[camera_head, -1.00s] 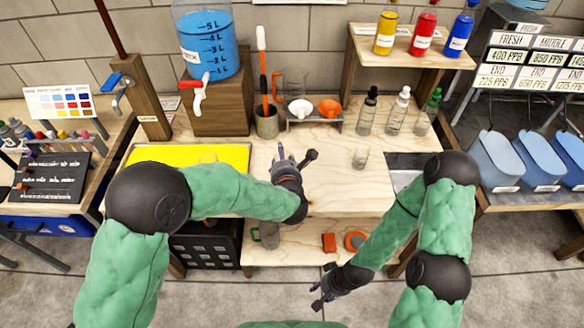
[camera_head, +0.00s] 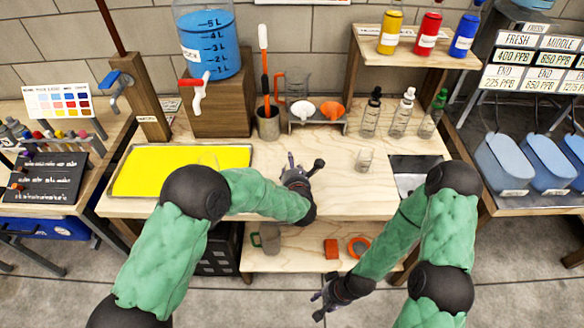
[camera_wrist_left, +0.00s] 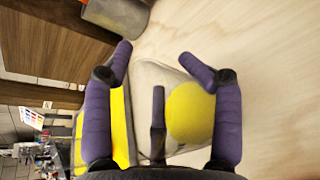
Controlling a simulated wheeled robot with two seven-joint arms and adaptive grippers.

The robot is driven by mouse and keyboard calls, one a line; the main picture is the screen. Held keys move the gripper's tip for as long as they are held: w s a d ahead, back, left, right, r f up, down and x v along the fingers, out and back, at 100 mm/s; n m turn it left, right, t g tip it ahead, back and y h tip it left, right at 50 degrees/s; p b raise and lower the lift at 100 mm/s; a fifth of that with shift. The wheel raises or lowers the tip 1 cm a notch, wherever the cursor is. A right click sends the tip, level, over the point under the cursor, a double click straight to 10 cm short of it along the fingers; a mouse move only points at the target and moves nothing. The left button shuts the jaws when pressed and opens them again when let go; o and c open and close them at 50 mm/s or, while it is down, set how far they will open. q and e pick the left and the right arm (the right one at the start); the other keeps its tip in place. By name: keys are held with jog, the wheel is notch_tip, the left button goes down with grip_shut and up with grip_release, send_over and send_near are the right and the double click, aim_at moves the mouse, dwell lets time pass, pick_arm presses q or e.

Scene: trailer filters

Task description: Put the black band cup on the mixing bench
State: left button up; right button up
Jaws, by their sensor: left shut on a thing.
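My left gripper (camera_head: 303,170) is over the wooden mixing bench (camera_head: 350,200). In the left wrist view its purple fingers (camera_wrist_left: 155,65) are around a clear, greyish cup (camera_wrist_left: 155,75) with a round yellow area showing in it. No black band is visible on this cup, and the head view barely shows it behind the hand. Another small clear cup (camera_head: 364,160) stands on the bench to the right of the left gripper. My right gripper (camera_head: 322,297) is low in front of the bench, its fingers spread and empty.
A yellow tray (camera_head: 125,187) lies on the bench's left side. A tool holder (camera_head: 268,123), a small rack (camera_head: 318,122) and dropper bottles (camera_head: 371,115) stand along the back. A dark plate (camera_head: 416,170) lies at right. The lower shelf (camera_head: 300,257) holds a grey mug (camera_head: 270,238).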

pick_arm(q)
jog(key=shift+f, duration=0.1)
jog(key=o, duration=1.7)
jog(key=shift+o, duration=0.2)
jog(key=shift+s+r, duration=0.3)
jog(key=shift+r, duration=0.05)
jog(key=p+v, duration=0.3)
jog(key=v, duration=0.8)
jog(key=shift+s, duration=0.2)
